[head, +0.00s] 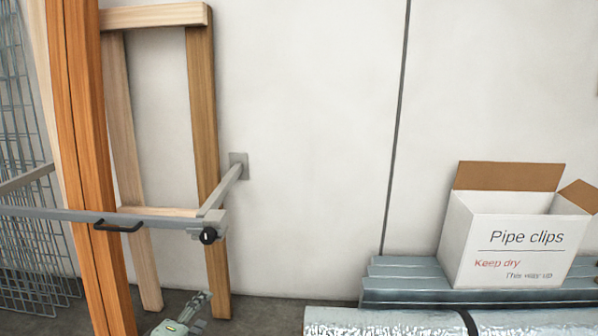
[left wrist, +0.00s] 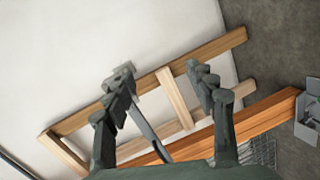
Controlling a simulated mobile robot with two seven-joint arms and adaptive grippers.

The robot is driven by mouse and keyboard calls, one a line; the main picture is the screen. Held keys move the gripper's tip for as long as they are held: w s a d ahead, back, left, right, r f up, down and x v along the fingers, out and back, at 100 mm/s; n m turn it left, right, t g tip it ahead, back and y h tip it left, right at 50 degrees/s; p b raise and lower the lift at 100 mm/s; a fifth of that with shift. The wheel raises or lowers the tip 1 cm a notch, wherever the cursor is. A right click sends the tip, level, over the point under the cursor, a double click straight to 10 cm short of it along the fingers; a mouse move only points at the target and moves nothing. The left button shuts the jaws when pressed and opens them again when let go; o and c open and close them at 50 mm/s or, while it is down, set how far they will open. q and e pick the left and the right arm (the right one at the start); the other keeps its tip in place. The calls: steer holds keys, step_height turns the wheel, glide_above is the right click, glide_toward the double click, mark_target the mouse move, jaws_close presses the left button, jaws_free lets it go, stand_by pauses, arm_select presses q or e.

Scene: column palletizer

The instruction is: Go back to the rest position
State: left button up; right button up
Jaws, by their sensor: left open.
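My left gripper (head: 194,308) shows at the bottom edge of the head view, low in front of the wall and the floor, with only its top part in the picture. In the left wrist view the left gripper (left wrist: 162,82) has its fingers wide apart and nothing between them is held. Beyond the fingers a wooden frame (left wrist: 174,98) and an orange wooden column (left wrist: 262,117) show. A grey bar (left wrist: 148,130) passes behind the gap between the fingers. My right gripper is in neither view.
The orange column (head: 82,160) stands at left, with a grey metal bar (head: 60,213) across it. The wooden frame (head: 203,110) leans on the wall. A "Pipe clips" box (head: 505,245) sits on grey metal lengths (head: 400,283) at right. A foil-covered roll (head: 380,320) lies in front.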

arm_select(q)
steer(key=s+f+m+g, duration=0.6)
steer(key=s+f+m, duration=0.3)
steer(key=s+f, duration=0.6)
steer(key=s+a+f+m+g+y, duration=0.1)
steer(key=s+f+m+g, duration=0.1)
steer(key=s, duration=0.5)
steer(key=s+a+f+m+g+y, duration=0.1)
steer(key=s+f+m+g+y, duration=0.1)
steer(key=s+f, duration=0.4)
steer(key=s+m+g, duration=0.1)
steer(key=m, duration=0.1)
steer(key=shift+a+m, duration=0.3)
steer(key=shift+m, duration=0.1)
steer(key=shift+f, duration=0.1)
